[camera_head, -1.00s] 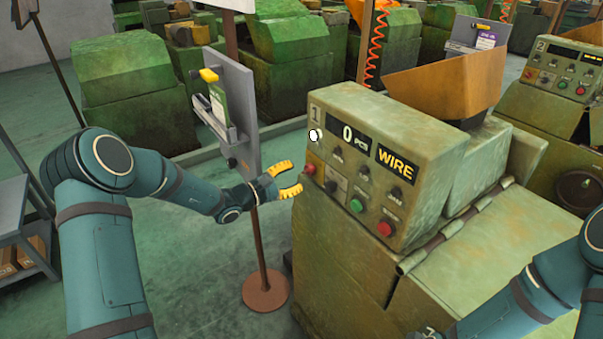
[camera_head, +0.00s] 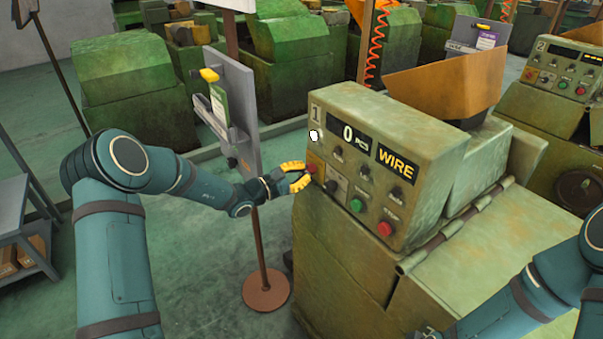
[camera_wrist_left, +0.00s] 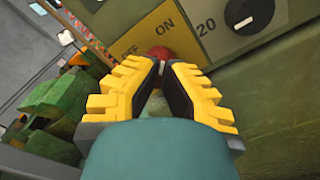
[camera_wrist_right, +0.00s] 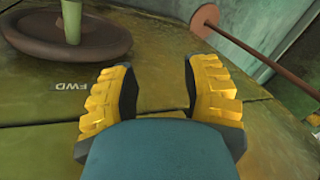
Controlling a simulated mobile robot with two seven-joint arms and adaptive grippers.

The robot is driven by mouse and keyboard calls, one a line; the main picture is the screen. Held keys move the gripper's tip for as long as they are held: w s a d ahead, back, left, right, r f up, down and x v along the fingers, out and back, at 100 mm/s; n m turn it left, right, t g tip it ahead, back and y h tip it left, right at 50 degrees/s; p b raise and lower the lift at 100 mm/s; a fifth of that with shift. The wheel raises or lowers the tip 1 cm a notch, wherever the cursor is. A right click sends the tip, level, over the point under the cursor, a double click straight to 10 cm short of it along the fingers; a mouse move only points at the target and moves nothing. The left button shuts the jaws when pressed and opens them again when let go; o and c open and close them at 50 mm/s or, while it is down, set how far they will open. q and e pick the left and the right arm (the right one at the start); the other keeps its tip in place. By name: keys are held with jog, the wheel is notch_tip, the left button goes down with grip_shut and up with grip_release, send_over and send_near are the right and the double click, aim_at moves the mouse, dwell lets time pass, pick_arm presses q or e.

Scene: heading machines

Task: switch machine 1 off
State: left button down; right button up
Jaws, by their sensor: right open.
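Machine 1 (camera_head: 330,230) is the green machine with a sloped front panel, marked 1, showing 0 PCS and WIRE. Its red switch knob (camera_head: 310,169) sits at the panel's left end. In the left wrist view the knob (camera_wrist_left: 162,53) is on a yellow plate (camera_wrist_left: 150,38) lettered OFF and ON. My left gripper (camera_head: 304,178) is at the knob, its fingertips (camera_wrist_left: 162,66) close together on either side of it and covering part of it. My right gripper (camera_wrist_right: 158,68) is open and empty above a green surface marked FWD.
A green button (camera_head: 356,205) and a red button (camera_head: 385,229) are lower on the panel. A grey board on a pole (camera_head: 262,250) stands close behind my left wrist. A brown handwheel (camera_wrist_right: 65,45) and a rod (camera_wrist_right: 250,48) are near my right gripper.

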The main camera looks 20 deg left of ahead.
pick_arm(q)
jog(key=shift+r+n, duration=0.1)
jog(key=shift+n, duration=0.2)
jog(key=shift+w+n+p, duration=0.15)
jog(key=shift+n+p, duration=4.15)
jog(key=shift+n, duration=4.3)
jog(key=c, duration=1.1)
grip_release()
jog(key=shift+o, duration=0.2)
